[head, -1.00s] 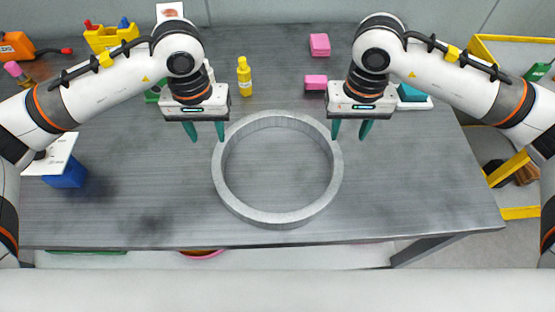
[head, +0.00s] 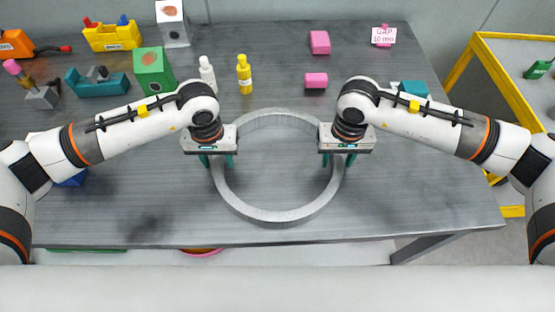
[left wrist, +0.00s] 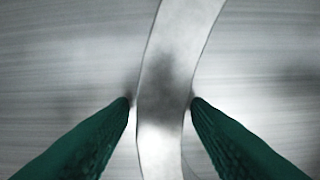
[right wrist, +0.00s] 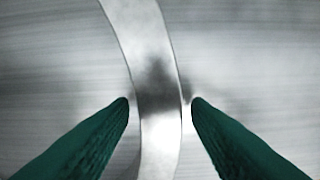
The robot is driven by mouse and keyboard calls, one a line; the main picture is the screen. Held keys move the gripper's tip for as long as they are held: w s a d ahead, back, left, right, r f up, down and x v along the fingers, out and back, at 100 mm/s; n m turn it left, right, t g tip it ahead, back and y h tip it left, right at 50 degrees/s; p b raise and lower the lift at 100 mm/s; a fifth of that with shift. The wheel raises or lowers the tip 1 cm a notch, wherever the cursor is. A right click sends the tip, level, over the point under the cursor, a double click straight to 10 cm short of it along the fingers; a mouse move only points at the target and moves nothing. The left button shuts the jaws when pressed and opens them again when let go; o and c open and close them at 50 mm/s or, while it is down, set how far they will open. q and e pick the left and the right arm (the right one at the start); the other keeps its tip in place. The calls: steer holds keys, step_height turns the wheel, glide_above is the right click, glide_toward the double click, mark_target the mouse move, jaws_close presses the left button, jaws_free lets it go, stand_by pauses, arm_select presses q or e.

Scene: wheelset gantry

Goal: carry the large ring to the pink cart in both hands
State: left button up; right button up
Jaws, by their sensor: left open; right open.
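The large ring (head: 275,217) is a grey metal hoop lying flat on the table. My left gripper (head: 216,161) is at the ring's left side, with its green fingers open on either side of the ring wall. In the left wrist view the ring wall (left wrist: 165,90) runs between the two fingertips (left wrist: 160,101). My right gripper (head: 339,160) straddles the ring's right side in the same way, open. In the right wrist view the ring wall (right wrist: 158,90) passes between its fingertips (right wrist: 160,101). The pink cart is not clearly visible.
Behind the ring stand a yellow bottle (head: 244,76), a white bottle (head: 207,74), pink blocks (head: 316,80) and a green box (head: 152,71). A pink-rimmed object (head: 203,252) shows below the table's front edge. A yellow-framed stand (head: 480,65) is at the right. The front tabletop (head: 385,215) is clear.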

arm_select(q)
steer(key=shift+f, duration=0.1)
arm_select(e)
steer(key=shift+f, duration=0.1)
arm_select(q)
jaws_close()
arm_select(e)
jaws_close()
